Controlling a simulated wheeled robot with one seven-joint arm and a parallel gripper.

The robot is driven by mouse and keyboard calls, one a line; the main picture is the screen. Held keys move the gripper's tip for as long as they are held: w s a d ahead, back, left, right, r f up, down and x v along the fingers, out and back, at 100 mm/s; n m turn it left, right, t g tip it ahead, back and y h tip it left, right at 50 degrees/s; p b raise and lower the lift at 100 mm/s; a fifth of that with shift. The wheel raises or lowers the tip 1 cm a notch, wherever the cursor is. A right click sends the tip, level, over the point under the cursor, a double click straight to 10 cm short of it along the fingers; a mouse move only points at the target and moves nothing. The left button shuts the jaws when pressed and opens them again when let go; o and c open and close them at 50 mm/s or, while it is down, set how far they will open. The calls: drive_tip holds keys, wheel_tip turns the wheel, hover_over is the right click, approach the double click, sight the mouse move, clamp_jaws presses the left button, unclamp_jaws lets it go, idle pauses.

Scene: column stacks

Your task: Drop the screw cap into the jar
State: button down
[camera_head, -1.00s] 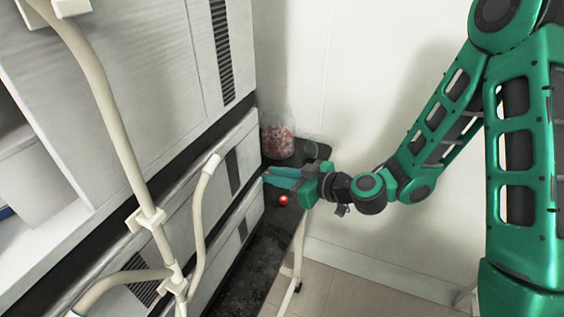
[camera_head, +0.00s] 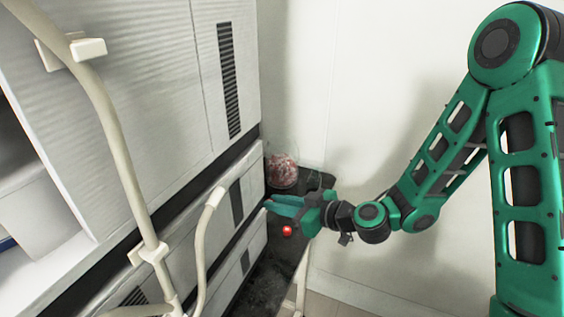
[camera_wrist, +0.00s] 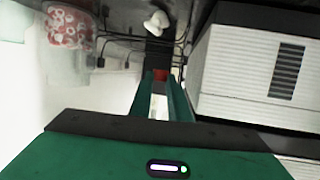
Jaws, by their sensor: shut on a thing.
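The jar (camera_head: 283,176) is clear and holds several red and white pieces. It stands on the dark bench beside the wall, and also shows at the upper left of the wrist view (camera_wrist: 70,27). My gripper (camera_head: 269,204) is in front of the jar, apart from it, its fingers pointing left toward the grey machine. In the wrist view the fingers (camera_wrist: 159,80) are closed on a small red thing (camera_wrist: 160,74) at their tips, which looks like the screw cap. Its shape is mostly hidden by the fingers.
A red ball-like thing (camera_head: 287,231) lies on the bench below my gripper. The grey machine (camera_head: 160,90) stands close to the fingertips. Pale tubes (camera_head: 110,125) run across the left. A white object (camera_wrist: 157,22) and black cables show ahead in the wrist view.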

drive_tip(key=w+d+r, duration=0.1)
drive_tip(key=w+r, duration=0.3)
drive_tip(key=w, duration=0.5)
drive_tip(key=w+d+r, duration=0.1)
drive_tip(key=w+r, duration=0.3)
drive_tip(key=w, duration=0.4)
drive_tip(key=w+d+r, duration=0.1)
drive_tip(key=w+r, duration=0.4)
drive_tip(key=w, duration=0.4)
wheel_tip(320, 180, down, 6)
drive_tip(key=shift+w+f, duration=0.1)
drive_tip(key=c, duration=1.6)
unclamp_jaws()
